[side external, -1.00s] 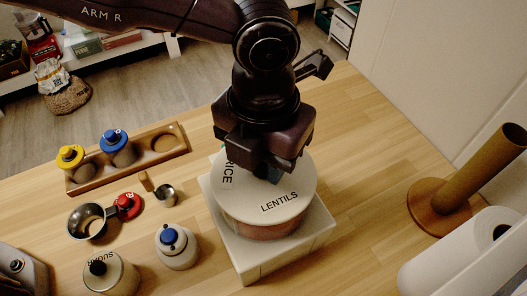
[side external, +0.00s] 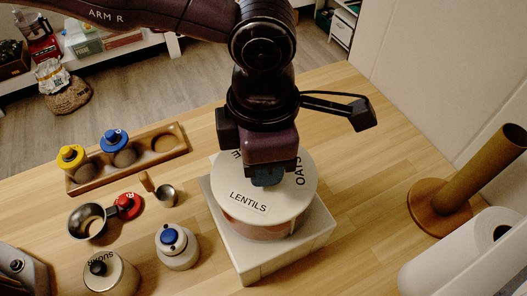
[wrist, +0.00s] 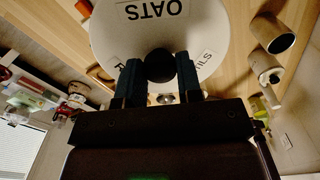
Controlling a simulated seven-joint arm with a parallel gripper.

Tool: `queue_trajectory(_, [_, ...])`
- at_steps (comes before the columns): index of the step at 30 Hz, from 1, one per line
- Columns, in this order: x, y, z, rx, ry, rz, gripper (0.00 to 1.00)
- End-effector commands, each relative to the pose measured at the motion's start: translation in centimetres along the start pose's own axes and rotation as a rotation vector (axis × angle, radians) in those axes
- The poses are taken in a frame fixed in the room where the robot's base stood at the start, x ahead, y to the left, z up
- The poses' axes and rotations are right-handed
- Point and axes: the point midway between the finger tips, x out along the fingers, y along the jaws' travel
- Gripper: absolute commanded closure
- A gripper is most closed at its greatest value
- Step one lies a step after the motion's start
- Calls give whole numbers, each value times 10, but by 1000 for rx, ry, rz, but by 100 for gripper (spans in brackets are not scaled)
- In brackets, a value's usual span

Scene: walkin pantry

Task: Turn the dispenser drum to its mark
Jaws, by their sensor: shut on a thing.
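The dispenser drum (side external: 232,185) is a round white-topped drum with a reddish band below, on a square off-white base (side external: 290,250). In the side view, LENTILS faces front and slightly left, OATS is at the right, and another label is partly hidden at the back. My gripper (side external: 268,180) is shut on the dark round knob (wrist: 160,64) at the drum's centre. I cannot make out a mark on the base.
A wooden post (side external: 470,175) and paper roll (side external: 470,255) stand right. The counter behind is clear.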

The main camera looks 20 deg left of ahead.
Motion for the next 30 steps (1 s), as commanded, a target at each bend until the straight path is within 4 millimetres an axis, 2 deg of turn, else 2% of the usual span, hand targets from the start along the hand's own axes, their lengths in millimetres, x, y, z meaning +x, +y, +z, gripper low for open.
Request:
queue_trajectory(9, [-1,1,-1,123,2,-1,100])
queue_trajectory(26, [-2,1,-1,149,3,2,100])
queue_trajectory(27, [-2,1,-1,149,3,2,58])
queue_trajectory(29, [-2,1,-1,149,2,1,44])
queue_trajectory(30, [-2,0,-1,149,2,1,41])
